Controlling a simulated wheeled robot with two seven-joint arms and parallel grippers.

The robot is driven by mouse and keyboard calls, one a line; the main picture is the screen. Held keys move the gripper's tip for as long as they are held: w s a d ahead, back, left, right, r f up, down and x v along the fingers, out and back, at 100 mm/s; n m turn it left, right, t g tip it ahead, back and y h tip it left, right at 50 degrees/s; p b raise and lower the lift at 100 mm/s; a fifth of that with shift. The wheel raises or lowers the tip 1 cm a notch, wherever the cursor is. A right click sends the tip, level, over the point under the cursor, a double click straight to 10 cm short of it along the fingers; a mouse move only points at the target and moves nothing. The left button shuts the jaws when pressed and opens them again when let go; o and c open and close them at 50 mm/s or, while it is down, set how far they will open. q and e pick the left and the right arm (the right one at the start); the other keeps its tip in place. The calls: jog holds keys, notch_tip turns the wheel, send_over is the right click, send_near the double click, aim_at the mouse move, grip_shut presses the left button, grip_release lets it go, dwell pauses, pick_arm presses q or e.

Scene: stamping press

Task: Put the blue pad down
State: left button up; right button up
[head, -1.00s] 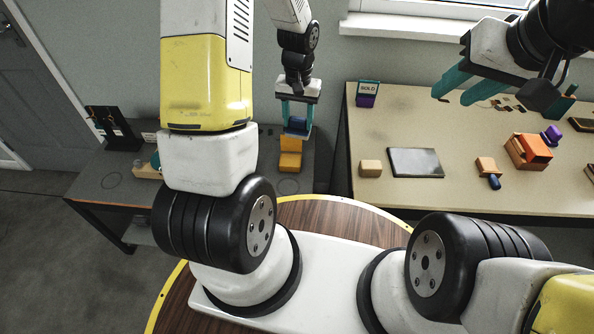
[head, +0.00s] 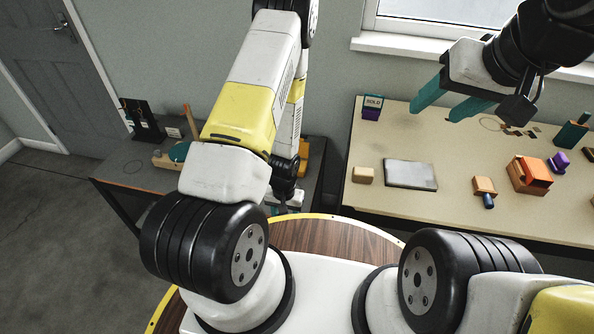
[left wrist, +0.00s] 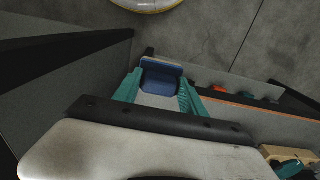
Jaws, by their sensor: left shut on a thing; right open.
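The blue pad (left wrist: 158,82) is between the teal fingers of my left gripper (left wrist: 159,90), which is shut on it. In the left wrist view a pale flat piece shows just behind the pad's top edge; I cannot tell whether the pad touches anything below. In the head view my left arm covers most of that gripper, and the pad is hidden; the wrist (head: 284,180) is low over the right end of the dark left table. My right gripper (head: 437,110) is open and empty above the back left of the beige table.
The dark table (head: 135,175) also holds a black stand (head: 140,118) and a wooden piece with a green part. An orange block (head: 303,150) shows behind my left arm.

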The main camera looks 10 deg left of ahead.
pick_arm(q)
jog(key=w, duration=0.5)
jog(key=w+a+f, duration=0.1)
jog(key=w, duration=0.4)
jog(key=w+a, duration=0.1)
jog(key=w, duration=0.4)
jog(key=shift+w+f, duration=0.25)
jog(key=shift+f, duration=1.75)
jog(key=shift+f, duration=0.15)
jog(key=o, duration=1.3)
